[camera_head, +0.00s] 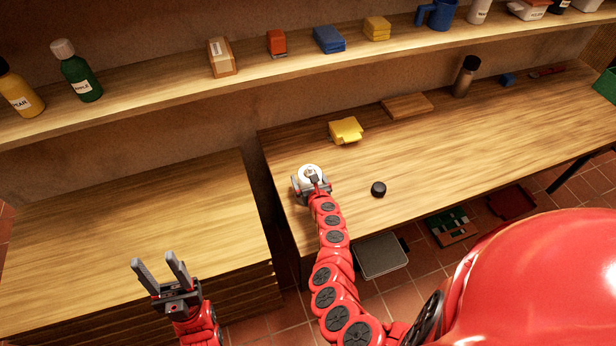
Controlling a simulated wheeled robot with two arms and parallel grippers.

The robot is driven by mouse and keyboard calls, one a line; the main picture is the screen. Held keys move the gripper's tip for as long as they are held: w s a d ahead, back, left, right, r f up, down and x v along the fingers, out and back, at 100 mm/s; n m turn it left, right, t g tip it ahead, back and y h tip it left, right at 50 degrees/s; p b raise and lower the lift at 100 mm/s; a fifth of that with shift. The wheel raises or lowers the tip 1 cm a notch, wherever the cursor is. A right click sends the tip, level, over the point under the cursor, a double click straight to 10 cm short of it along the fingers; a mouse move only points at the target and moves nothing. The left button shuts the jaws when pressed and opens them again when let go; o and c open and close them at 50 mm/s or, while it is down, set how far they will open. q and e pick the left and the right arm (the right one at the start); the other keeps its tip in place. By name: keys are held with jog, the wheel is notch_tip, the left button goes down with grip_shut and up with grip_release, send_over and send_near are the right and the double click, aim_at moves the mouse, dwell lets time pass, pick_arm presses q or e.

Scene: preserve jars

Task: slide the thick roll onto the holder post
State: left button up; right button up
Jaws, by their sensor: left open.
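A white round roll (311,169) shows at the left end of the right-hand worktop. My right gripper (311,184) is right at it, with grey parts on both sides of the roll. The roll's lower part and the gripper's fingers are partly hidden, so I cannot tell whether they grip it. A small grey piece shows at the roll's middle; I cannot tell whether it is a holder post. My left gripper (155,261) is open and empty in front of the lower left counter, its two fingers spread and pointing up.
A small black round thing (378,189) lies right of the roll. A yellow object (345,131), a wooden block (407,106) and a dark-capped bottle (465,76) stand farther back. The shelf (150,106) above holds bottles and boxes. The left counter (120,220) is bare.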

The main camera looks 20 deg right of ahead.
jog(key=shift+s+a+r, duration=0.1)
jog(key=shift+s+r, duration=0.15)
jog(key=shift+s, duration=0.15)
jog(key=v, duration=1.6)
jog(key=shift+s, duration=0.25)
